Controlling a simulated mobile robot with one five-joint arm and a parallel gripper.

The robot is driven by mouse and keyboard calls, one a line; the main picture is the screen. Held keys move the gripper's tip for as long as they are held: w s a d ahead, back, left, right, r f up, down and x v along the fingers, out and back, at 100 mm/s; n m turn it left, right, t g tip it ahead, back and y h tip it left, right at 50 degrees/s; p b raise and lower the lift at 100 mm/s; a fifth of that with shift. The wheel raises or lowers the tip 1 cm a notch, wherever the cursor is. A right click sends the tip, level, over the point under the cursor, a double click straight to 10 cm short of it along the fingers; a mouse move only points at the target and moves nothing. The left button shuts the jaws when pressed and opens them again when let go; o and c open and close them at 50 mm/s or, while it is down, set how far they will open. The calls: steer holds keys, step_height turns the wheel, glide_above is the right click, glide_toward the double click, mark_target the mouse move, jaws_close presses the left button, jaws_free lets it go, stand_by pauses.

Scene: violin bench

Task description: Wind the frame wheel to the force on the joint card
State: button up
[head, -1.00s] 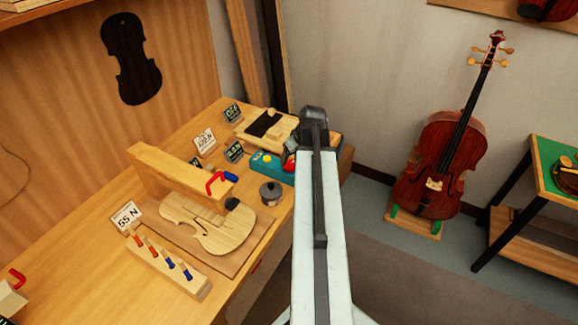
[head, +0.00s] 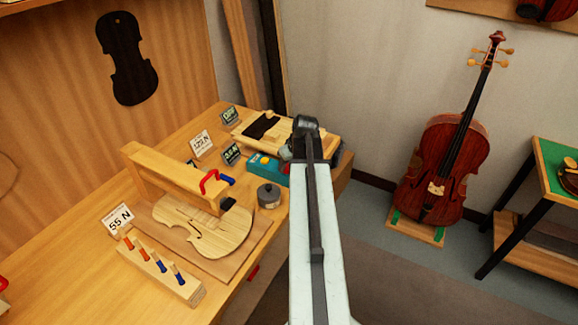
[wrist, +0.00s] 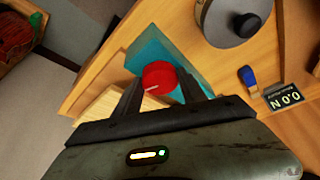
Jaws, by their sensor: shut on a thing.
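A red wheel (wrist: 158,75) with a pale mark sits on the teal frame (wrist: 148,50) in the wrist view. My gripper (wrist: 163,80) is shut on the red wheel, with one dark finger on each side of it. In the head view the teal frame (head: 268,167) stands at the bench's right edge; my arm hides the wheel and most of my gripper there. A white card reading 55 N (head: 117,219) stands by the violin plate (head: 205,225). Another white card (head: 201,143) seems to read 120 N. A dark display (wrist: 283,98) reads 0.0 N in the wrist view.
A grey round pot (head: 269,196) stands just left of my arm. A peg block (head: 160,268) lies in front. A dark display (head: 231,154) stands behind the frame. A cello (head: 445,165) stands right.

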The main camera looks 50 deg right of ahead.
steer(key=m+h, duration=0.1)
steer(key=m, duration=0.3)
steer(key=shift+a+h, duration=0.1)
steer(key=shift+h, duration=0.2)
steer(key=shift+g, duration=0.3)
steer(key=o, duration=1.4)
steer(key=shift+c, duration=0.2)
steer(key=shift+r, duration=0.1)
steer(key=p+v, duration=0.7)
steer(key=shift+r, duration=0.25)
steer(key=shift+s, duration=0.1)
